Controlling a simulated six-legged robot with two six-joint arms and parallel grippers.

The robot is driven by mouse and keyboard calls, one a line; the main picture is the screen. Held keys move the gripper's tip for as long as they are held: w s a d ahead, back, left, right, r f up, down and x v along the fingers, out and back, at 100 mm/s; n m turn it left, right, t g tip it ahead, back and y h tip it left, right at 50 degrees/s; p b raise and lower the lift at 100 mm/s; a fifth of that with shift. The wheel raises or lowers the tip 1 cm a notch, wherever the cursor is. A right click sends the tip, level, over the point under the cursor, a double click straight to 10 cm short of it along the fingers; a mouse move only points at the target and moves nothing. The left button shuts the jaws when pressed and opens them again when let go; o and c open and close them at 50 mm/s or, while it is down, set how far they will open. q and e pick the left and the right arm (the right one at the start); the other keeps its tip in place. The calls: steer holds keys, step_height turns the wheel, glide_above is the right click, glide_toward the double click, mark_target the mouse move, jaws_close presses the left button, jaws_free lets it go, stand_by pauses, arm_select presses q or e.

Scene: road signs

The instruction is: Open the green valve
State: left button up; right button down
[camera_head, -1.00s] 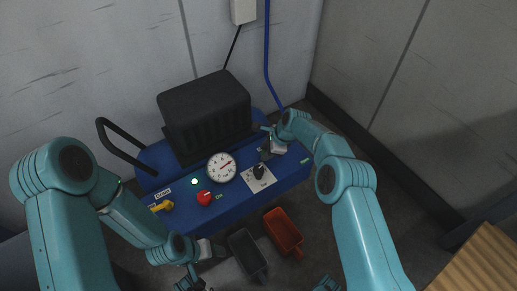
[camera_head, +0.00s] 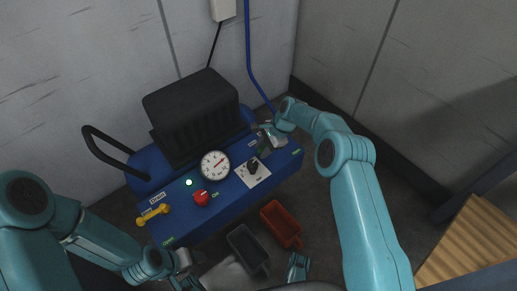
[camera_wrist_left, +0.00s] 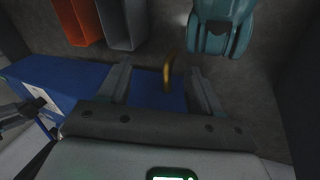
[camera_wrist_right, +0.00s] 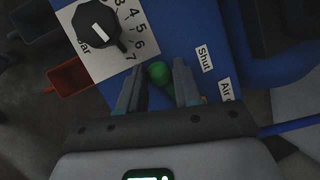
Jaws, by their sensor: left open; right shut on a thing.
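The green valve (camera_wrist_right: 160,73) shows in the right wrist view as a round green knob beside the "Shut" label. My right gripper (camera_wrist_right: 158,88) has a finger on each side of it and is shut on it. My left gripper (camera_wrist_left: 160,80) is open and empty, low in front of the machine. A curved brass-coloured piece (camera_wrist_left: 168,70) shows between its fingers in the left wrist view; I cannot tell how far beyond them it lies.
The blue machine (camera_head: 228,206) carries a gauge (camera_head: 215,165), a red knob (camera_head: 202,198), a black dial (camera_head: 253,167) and a yellow handle (camera_head: 153,214). Red (camera_head: 281,224) and grey (camera_head: 247,249) bins stand in front. A wooden pallet (camera_head: 470,250) is at the lower right.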

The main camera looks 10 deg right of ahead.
steer(key=shift+s+d+f+n+g+b, duration=0.1)
steer(key=shift+d+f+n+g+b, duration=0.05)
steer(key=shift+d+n+b, duration=0.3)
steer(key=shift+s+d+f+n+g+b, duration=0.1)
steer(key=shift+d+f+n+g+b, duration=0.05)
steer(key=shift+d+n+b, duration=0.25)
steer(key=shift+s+d+r+n+g, duration=0.2)
steer(key=shift+d+n+g, duration=0.1)
steer(key=shift+d+n, duration=0.25)
arm_select(q)
steer(key=shift+w+f+t, duration=0.4)
steer(key=shift+w+f, duration=0.7)
steer(key=shift+f, duration=0.3)
arm_select(e)
steer(key=shift+s+d+r+n+g, duration=0.1)
steer(key=shift+d+n+g, duration=0.25)
steer(key=shift+n, duration=0.65)
steer(key=shift+d, duration=0.1)
steer(key=c, duration=0.8)
jaws_free()
steer(key=shift+s, duration=0.1)
arm_select(q)
steer(key=shift+r, duration=0.1)
arm_select(e)
steer(key=shift+r, duration=0.1)
